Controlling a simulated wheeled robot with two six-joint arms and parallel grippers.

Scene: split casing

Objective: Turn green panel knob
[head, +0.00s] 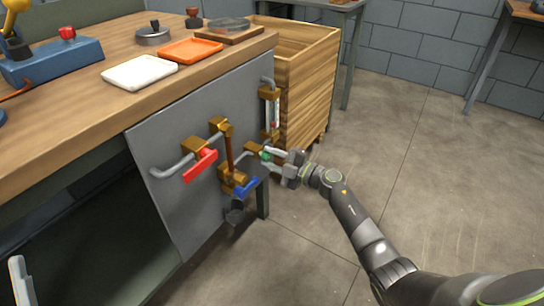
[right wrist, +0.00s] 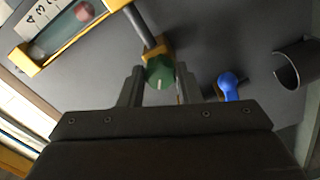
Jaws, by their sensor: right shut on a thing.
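The green knob (right wrist: 160,73) sits on a brass fitting at the end of a grey pipe, with a pale mark on its face. It shows small in the head view (head: 265,155), partly covered by my fingers. My right gripper (right wrist: 160,85) has its two fingers on either side of the knob and is shut on it. It reaches the grey panel (head: 185,133) from the right in the head view (head: 272,160).
A red lever (head: 200,166) and a blue lever (head: 246,187) are on the same panel; the blue one (right wrist: 229,88) is close right of my fingers. A gauge (right wrist: 62,30) is at upper left. A wooden crate (head: 312,85) stands behind. Floor to the right is clear.

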